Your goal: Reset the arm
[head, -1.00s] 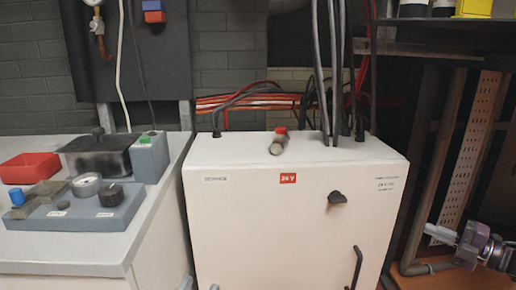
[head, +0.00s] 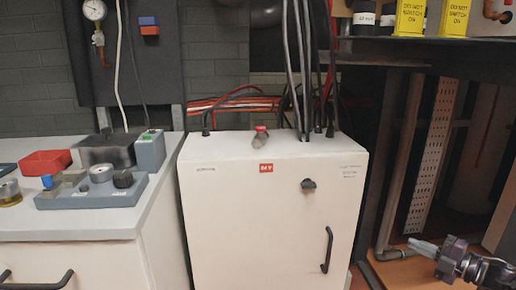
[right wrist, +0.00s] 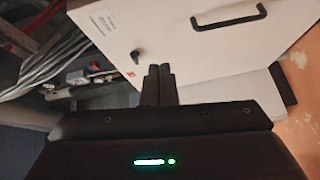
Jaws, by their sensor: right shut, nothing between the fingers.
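My right gripper (head: 425,246) is at the lower right of the head view, apart from the white cabinet and to the right of it. In the right wrist view its two dark fingers (right wrist: 159,84) are together with nothing between them. Past them the white cabinet (right wrist: 190,45) shows tilted, with its black knob and handle. My left gripper is not in view.
The white cabinet (head: 255,225) stands in the middle, door shut, with a red-capped cylinder (head: 260,138) on top and cables behind. Yellow signs (head: 410,17) stand on the upper right shelf.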

